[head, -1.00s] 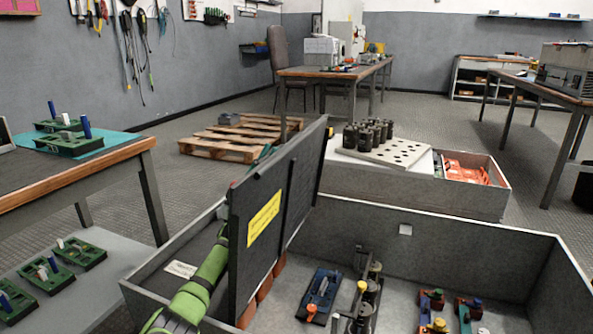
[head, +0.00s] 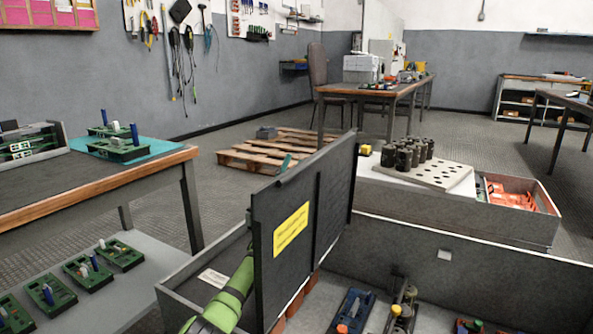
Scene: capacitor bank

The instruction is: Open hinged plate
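The hinged plate (head: 330,192) is a dark panel with a yellow label (head: 291,228). It stands raised, close to upright, over the left part of a large grey open box (head: 395,245). My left arm (head: 232,300), with green sleeves, comes up from the bottom and runs behind the plate's left edge. The plate hides the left gripper's fingers, so I cannot tell whether they hold or touch it. My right gripper is not in view.
Colourful parts, including a blue block (head: 352,308), lie in the box. A grey tray box (head: 450,221) with black cylinders (head: 408,154) stands behind. A workbench (head: 95,190) with green fixtures is at the left. Floor around the wooden pallet (head: 262,156) is open.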

